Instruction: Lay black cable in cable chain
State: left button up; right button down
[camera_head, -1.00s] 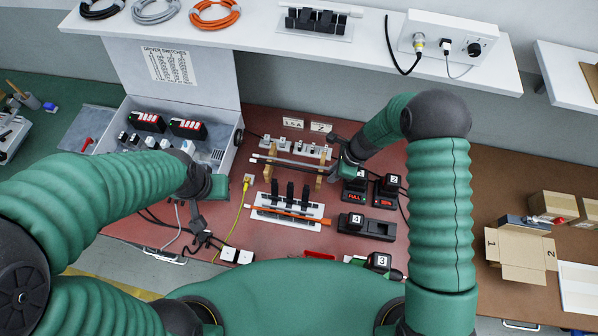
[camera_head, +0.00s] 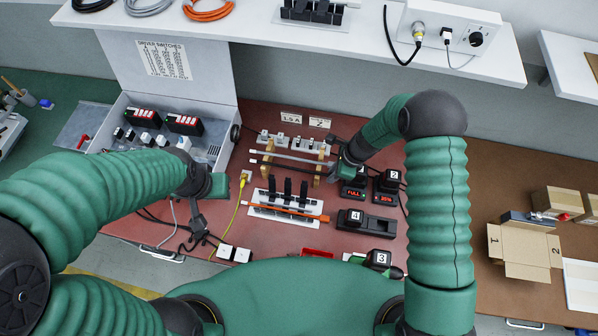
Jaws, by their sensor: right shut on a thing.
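A black cable (camera_head: 290,170) with a pale left end lies across two wooden posts, just in front of a grey cable (camera_head: 295,158). My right gripper (camera_head: 334,173) is at the right end of these cables, shut on what looks like the black cable; its fingers are small and partly hidden by my arm. The cable chain (camera_head: 262,211) is a white plate with upright black holders, in front of the posts. An orange cable (camera_head: 300,213) lies along it. My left gripper (camera_head: 196,232) hangs left of the yellow cable, over dark wires; its opening is unclear.
A grey open case (camera_head: 225,135) stands at the back left. Black numbered blocks (camera_head: 352,218) and red displays stand right of the chain. A yellow cable (camera_head: 239,206) runs left of it. A shelf (camera_head: 250,33) overhangs the back; a cardboard box (camera_head: 520,250) is at the right.

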jog(key=shift+f, duration=0.15)
jog(key=c, duration=1.8)
grip_release()
jog(key=o, duration=0.5)
jog(key=shift+a, duration=0.2)
jog(key=shift+o, duration=0.2)
jog(key=shift+d+r, duration=0.1)
jog(key=shift+r, duration=0.2)
jog(key=v, duration=1.6)
jog(key=shift+s, duration=0.1)
